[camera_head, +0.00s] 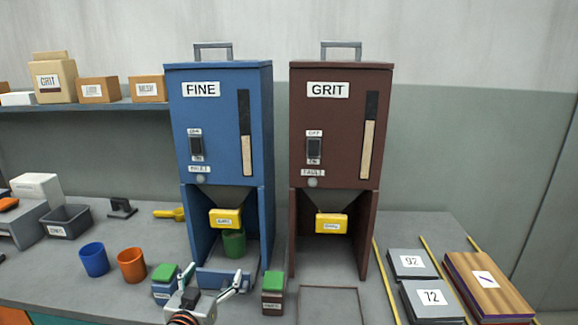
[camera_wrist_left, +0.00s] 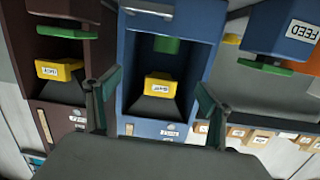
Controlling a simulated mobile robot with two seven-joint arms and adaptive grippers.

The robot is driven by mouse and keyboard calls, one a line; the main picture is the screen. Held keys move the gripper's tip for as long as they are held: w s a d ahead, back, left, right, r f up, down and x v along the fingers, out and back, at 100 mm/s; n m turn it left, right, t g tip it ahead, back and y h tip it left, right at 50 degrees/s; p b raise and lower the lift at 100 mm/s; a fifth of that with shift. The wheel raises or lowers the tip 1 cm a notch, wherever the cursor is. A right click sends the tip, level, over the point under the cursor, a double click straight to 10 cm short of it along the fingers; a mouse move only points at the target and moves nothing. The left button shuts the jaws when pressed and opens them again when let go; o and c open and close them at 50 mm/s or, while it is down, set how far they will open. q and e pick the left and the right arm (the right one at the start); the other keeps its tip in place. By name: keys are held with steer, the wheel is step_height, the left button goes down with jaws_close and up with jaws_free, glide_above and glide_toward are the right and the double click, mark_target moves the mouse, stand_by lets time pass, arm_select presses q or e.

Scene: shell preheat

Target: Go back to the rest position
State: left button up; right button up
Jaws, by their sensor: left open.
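My left gripper (camera_head: 214,284) is low in front of the blue FINE machine (camera_head: 203,120), fingers spread and nothing between them. In the left wrist view its two fingers (camera_wrist_left: 155,103) stand apart, with the blue machine's yellow outlet (camera_wrist_left: 165,88) seen between them. A green cup (camera_head: 234,243) stands under that outlet inside the bay. A blue block with a green top (camera_head: 164,282) is just left of the gripper. A dark red block with a green top (camera_head: 273,292) is just right of it. My right gripper is out of view.
The dark red GRIT machine (camera_head: 328,130) stands to the right. A blue cup (camera_head: 94,260) and an orange cup (camera_head: 131,265) stand left. Plates marked 92 (camera_head: 411,262) and 72 (camera_head: 432,299) and a wooden stack (camera_head: 488,283) lie right. A shelf (camera_head: 95,106) holds boxes.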

arm_select(q)
steer(key=s+d+f+m+g, duration=0.1)
steer(key=s+f+g, duration=0.2)
steer(key=s+f, duration=0.9)
steer(key=s+d+f+m+g+h, duration=0.1)
steer(key=s+f+m+g, duration=0.1)
steer(key=s+f, duration=1)
steer(key=s, duration=0.7)
steer(key=shift+s+f+g+h, duration=0.2)
steer(key=shift+f+g+h, duration=0.1)
steer(key=shift+g, duration=0.1)
steer(key=shift+c, duration=0.5)
